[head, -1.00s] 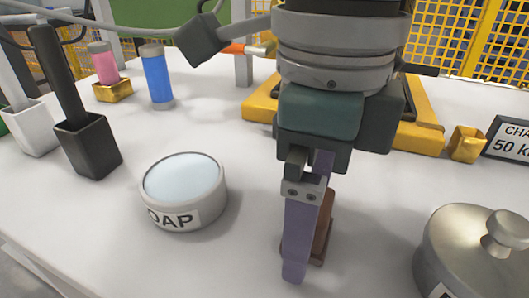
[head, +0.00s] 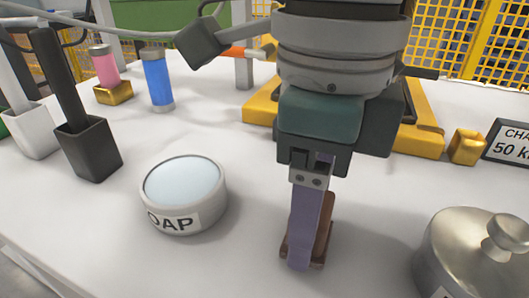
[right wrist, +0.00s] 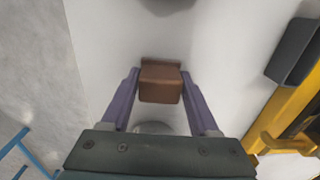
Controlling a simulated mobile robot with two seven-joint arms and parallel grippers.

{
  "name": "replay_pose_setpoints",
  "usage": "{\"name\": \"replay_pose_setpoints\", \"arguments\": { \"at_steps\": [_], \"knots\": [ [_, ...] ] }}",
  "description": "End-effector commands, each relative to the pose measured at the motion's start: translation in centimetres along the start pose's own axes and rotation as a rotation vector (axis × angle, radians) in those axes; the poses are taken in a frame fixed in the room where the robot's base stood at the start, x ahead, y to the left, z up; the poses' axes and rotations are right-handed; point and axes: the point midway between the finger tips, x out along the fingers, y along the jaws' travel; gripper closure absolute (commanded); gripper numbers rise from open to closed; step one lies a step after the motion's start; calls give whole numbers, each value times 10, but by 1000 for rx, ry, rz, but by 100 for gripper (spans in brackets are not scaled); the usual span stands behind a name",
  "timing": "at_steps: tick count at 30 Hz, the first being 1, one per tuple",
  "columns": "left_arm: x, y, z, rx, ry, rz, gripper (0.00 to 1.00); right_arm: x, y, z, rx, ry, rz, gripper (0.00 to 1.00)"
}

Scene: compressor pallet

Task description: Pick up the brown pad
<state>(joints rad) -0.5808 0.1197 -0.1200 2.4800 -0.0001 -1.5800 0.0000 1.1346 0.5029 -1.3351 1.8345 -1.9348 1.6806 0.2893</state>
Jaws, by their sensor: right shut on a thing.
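The brown pad (head: 323,225) is a small block with a wider base plate. It stands on the white table, partly hidden behind my right gripper's near finger in the head view. My right gripper (head: 305,258) points down and is shut on the pad. In the right wrist view, the pad (right wrist: 160,84) sits between the two purple fingers of the gripper (right wrist: 160,92), one at each side. I cannot tell any gap under the pad. My left gripper is not in view.
A round soap dish (head: 183,195) stands left of the pad, a metal lidded pot (head: 475,262) to its right. Behind are a yellow frame (head: 425,125), a small gold block (head: 466,146) and a sign (head: 510,142). A black holder (head: 88,148) and blue cylinder (head: 156,82) stand left.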

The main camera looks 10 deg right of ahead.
Motion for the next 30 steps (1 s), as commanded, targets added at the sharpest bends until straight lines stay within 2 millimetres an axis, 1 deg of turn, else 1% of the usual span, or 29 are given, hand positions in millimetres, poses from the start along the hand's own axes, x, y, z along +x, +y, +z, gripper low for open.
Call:
{"name": "replay_pose_setpoints", "arguments": {
  "at_steps": [5, 8, 11, 14, 18, 21, 24, 30],
  "knots": [
    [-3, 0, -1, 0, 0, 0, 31, -8, 0, 1, 0, -2, -1, 100],
    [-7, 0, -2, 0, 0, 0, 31, -21, 0, 1, -1, -2, -2, 100],
    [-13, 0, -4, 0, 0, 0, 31, -41, -1, 1, -1, -3, -3, 100],
    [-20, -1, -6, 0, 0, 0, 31, -69, -1, 1, -1, -4, -4, 100],
    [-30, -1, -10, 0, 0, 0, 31, -114, -1, 1, -1, -6, -4, 100],
    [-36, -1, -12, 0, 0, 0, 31, -143, 0, 1, -2, -5, -4, 100],
    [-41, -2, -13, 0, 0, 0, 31, -166, -1, 1, 0, -3, -4, 100],
    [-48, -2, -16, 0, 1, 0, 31, -196, 0, 0, -7, -2, -2, 100]
  ]
}}
